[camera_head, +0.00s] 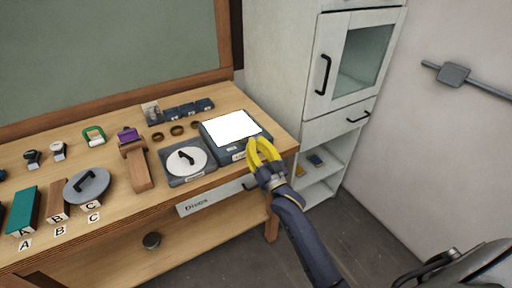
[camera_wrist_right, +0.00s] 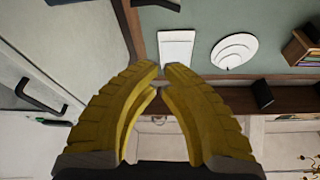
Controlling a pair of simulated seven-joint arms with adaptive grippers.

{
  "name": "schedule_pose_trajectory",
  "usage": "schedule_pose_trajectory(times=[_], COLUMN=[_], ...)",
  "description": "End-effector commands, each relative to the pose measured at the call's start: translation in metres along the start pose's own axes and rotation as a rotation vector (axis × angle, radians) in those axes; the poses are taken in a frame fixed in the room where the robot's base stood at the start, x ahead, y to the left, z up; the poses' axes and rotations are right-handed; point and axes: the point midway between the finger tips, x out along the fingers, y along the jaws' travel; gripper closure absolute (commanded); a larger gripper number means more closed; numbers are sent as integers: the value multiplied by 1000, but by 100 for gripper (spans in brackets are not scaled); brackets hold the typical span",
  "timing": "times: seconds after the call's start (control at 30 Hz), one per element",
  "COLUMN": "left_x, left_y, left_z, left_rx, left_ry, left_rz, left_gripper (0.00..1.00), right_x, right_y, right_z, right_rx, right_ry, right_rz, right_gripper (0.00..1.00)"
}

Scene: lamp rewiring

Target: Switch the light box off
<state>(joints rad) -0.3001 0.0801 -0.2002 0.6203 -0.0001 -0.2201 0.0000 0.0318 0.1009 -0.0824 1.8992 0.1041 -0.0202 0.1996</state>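The light box (camera_head: 208,143) is a dark, low box at the right end of the wooden workbench. Its top panel (camera_head: 232,125) is bright white and looks lit. A small pale label shows on its front side; I cannot make out a switch. My right gripper (camera_head: 262,145) has yellow fingers and is at the box's front right corner, overlapping its edge in the head view; I cannot tell whether it touches. A gap shows between its fingertips, with nothing held. The fingers also fill the middle of the right wrist view (camera_wrist_right: 162,70). My left gripper is out of view.
A grey plate with a white disc (camera_head: 186,160) lies left of the box. A wooden stand (camera_head: 137,165), a grey disc (camera_head: 87,186) and lettered blocks are farther left. A drawer labelled Discs (camera_head: 208,200) is below. A cabinet (camera_head: 280,60) stands behind on the right.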

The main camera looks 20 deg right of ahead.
Motion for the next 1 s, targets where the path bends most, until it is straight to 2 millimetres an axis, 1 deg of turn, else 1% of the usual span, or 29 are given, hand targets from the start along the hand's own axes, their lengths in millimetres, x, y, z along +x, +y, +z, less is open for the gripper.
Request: schedule_pose_trajectory(times=[0.03, 0.2, 0.3, 0.4, 0.5, 0.7, 1.0], left_x=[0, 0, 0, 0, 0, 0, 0], left_y=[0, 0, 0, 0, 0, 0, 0], left_z=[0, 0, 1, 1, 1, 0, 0], left_rx=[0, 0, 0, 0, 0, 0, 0], left_ry=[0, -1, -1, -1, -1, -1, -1], left_rz=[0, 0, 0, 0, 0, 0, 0], left_gripper=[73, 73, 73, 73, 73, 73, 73], right_x=[11, 42, 59, 71, 63, 57, 55], right_y=[0, 0, 0, 0, 0, 0, 0], right_z=[0, 0, 0, 2, 17, 32, 38], right_rx=[0, 0, 0, 0, 1, 0, 0], right_ry=[2, 1, 1, -2, -5, -2, 0], right_rz=[0, 0, 0, 1, 2, 1, 0], right_gripper=[100, 100, 100, 100, 100, 100, 100])
